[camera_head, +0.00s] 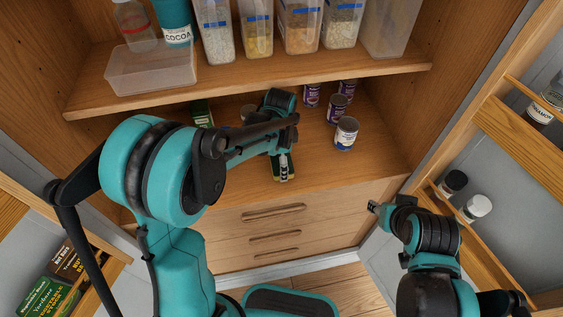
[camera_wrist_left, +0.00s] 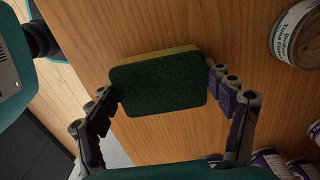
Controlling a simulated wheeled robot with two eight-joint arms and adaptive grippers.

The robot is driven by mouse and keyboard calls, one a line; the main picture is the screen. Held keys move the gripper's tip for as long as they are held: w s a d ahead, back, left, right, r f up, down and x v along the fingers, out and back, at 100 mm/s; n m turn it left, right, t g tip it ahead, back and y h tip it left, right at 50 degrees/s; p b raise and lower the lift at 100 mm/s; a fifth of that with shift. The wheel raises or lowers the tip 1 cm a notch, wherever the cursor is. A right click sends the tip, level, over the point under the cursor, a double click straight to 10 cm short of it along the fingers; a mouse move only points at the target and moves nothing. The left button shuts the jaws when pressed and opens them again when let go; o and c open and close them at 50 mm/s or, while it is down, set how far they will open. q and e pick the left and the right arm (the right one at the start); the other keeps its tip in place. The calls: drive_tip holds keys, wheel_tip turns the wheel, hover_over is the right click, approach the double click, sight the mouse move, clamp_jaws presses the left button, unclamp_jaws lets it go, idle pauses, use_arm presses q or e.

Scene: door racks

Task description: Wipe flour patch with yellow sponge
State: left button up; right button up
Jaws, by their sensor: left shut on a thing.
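The sponge (camera_wrist_left: 158,84), dark green on the side facing the camera with a yellow strip along its far edge, is between the two fingers of my left gripper (camera_wrist_left: 168,98) in the left wrist view. The fingers press on its two ends. In the head view my left gripper (camera_head: 284,170) is low over the wooden lower shelf (camera_head: 310,163), near its front edge; whether the sponge touches the shelf is unclear. I see no flour patch; the left arm covers part of the shelf. My right gripper (camera_head: 374,208) is at the right, in front of the drawers, its fingers too small to judge.
A light-labelled can (camera_head: 345,134) and purple cans (camera_head: 337,108) stand right of my left gripper. A green box (camera_head: 202,113) stands behind the left arm. The upper shelf (camera_head: 250,75) with containers overhangs. Door racks (camera_head: 470,235) flank the cabinet.

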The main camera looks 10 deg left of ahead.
use_arm(q)
drive_tip(key=shift+r+p, duration=2.05)
drive_tip(key=shift+r, duration=0.95)
drive_tip(key=shift+r+p, duration=1.1)
drive_tip(key=shift+r, duration=0.45)
drive_tip(key=shift+f, duration=0.1)
